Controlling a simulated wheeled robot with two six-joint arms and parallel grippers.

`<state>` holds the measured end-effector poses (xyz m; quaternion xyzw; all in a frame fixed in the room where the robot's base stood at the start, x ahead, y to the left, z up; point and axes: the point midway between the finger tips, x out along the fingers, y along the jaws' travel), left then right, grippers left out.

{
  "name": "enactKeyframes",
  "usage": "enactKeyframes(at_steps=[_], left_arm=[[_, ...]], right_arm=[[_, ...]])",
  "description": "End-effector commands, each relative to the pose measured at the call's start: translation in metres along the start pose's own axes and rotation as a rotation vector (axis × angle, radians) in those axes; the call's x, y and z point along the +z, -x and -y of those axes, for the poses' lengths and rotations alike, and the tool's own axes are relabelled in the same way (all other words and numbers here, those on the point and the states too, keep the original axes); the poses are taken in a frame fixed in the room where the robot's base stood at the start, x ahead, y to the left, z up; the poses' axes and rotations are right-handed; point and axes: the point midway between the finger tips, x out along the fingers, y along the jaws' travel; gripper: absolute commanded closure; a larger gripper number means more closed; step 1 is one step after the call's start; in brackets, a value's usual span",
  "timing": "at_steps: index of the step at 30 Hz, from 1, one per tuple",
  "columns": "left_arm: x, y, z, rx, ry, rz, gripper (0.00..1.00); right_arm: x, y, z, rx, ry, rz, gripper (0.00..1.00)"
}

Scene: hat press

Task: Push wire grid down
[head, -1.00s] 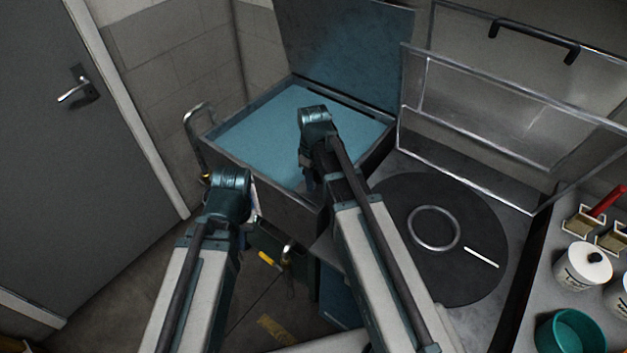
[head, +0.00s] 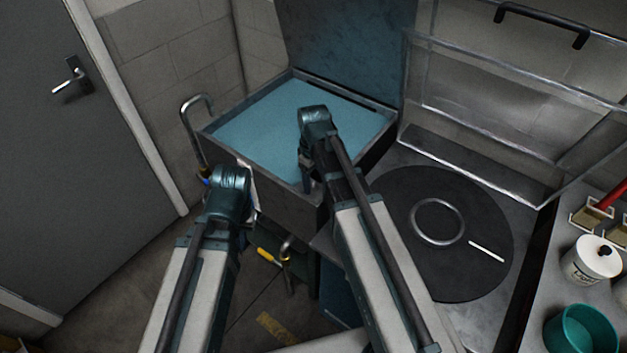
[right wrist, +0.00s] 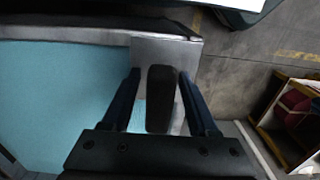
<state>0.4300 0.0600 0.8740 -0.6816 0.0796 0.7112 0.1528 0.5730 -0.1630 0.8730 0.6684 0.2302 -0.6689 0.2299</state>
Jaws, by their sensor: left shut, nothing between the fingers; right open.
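No wire grid can be made out with certainty. A metal tank (head: 286,206) with a flat light-blue inside (head: 270,125) stands at centre, its lid (head: 345,45) raised behind it. The blue also fills the left of the right wrist view (right wrist: 60,100). My right gripper (head: 306,186) is at the tank's front right part, pointing down. In the right wrist view its open fingers (right wrist: 160,105) stand either side of a black bar (right wrist: 160,98), with gaps at both sides. My left gripper (head: 238,208) is left of the tank's front, shut and mostly hidden by its wrist.
A bent metal handle (head: 192,108) rises at the tank's left. Right of the tank, a black disc (head: 400,195) carries a metal ring (head: 437,241), with a clear guard (head: 480,90) behind. A teal bowl (head: 580,330) and white tub (head: 588,258) stand on the right counter.

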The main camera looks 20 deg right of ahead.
Motion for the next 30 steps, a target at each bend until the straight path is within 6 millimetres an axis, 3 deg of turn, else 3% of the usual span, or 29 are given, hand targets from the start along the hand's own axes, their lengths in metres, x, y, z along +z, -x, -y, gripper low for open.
enactKeyframes(at_steps=[11, 30], left_arm=[[0.001, 0.013, 0.001, 0.000, 0.000, 0.000, 1.00], [0.006, 0.102, 0.010, 0.000, 0.000, 0.000, 1.00]], right_arm=[[0.000, 0.013, 0.000, 0.001, 0.000, 0.000, 0.40], [0.000, 0.102, 0.000, 0.000, 0.000, 0.000, 0.40]])
